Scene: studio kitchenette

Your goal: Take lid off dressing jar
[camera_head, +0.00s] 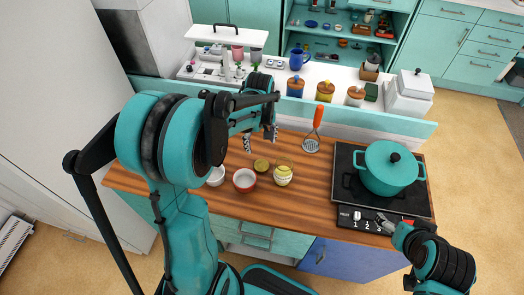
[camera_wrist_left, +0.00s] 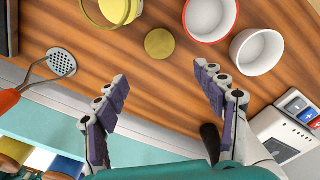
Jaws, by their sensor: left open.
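The dressing jar (camera_head: 283,176) is a small glass jar with pale yellow contents, standing on the wooden counter. In the left wrist view the jar (camera_wrist_left: 112,8) is cut by the top edge. An olive-yellow round lid (camera_head: 261,165) lies flat on the wood beside the jar, apart from it; it also shows in the left wrist view (camera_wrist_left: 160,43). My left gripper (camera_head: 261,139) is open and empty above the counter, behind the lid; its spread fingers (camera_wrist_left: 163,88) show nothing between them. My right gripper (camera_head: 385,221) is at the cooktop's front edge, its fingers unclear.
A red-rimmed bowl (camera_head: 244,181) and a white bowl (camera_head: 216,176) stand left of the lid. A teal pot (camera_head: 391,170) sits on the black cooktop (camera_head: 346,184). Several canisters line the raised shelf behind.

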